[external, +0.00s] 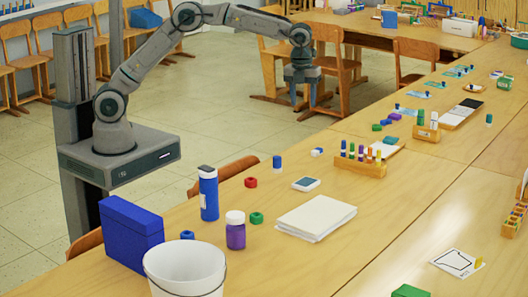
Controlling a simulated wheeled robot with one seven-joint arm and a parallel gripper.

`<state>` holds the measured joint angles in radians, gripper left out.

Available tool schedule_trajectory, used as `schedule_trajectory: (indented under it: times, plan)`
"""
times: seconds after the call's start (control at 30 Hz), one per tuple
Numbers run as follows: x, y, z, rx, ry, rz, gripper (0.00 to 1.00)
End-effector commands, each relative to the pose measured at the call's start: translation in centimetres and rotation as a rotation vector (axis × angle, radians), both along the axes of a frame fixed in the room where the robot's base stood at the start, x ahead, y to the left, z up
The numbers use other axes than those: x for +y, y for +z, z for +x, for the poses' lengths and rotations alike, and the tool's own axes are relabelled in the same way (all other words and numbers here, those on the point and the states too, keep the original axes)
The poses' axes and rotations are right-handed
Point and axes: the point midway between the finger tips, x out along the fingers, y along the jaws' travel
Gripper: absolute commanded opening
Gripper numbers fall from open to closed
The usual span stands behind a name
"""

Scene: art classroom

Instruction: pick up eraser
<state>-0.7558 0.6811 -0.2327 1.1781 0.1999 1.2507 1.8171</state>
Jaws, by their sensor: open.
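I cannot tell for certain which item is the eraser. Small candidates on the long wooden table (400,222) are a flat white-and-blue block (306,184), a small white-and-blue piece lying down (317,151), and a teal block (391,142) by a white pad. My gripper (303,104) hangs pointing down, its two fingers apart with nothing between them. In the picture it is beyond the table's left edge, above these items and in front of wooden chairs. Its exact height and distance from the table are unclear.
A blue bottle (209,197), purple jar (235,234), white bucket (187,268) and blue box (131,236) stand at the near end. A paper stack (316,218) and a wooden rack (361,165) of upright markers are nearby. Bare wood shows between them.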

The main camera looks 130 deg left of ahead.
Motion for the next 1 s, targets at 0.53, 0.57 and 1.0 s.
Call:
schedule_trajectory:
  times: [0.53, 0.57, 1.0]
  plan:
    - [14.2, -9.2, -4.5, 0.028, -0.272, -0.063, 0.47]
    - [14.3, -9.6, -4.5, 0.028, -0.273, -0.065, 0.47]
    - [14.2, -16.8, -4.4, 0.028, -0.272, -0.062, 0.47]
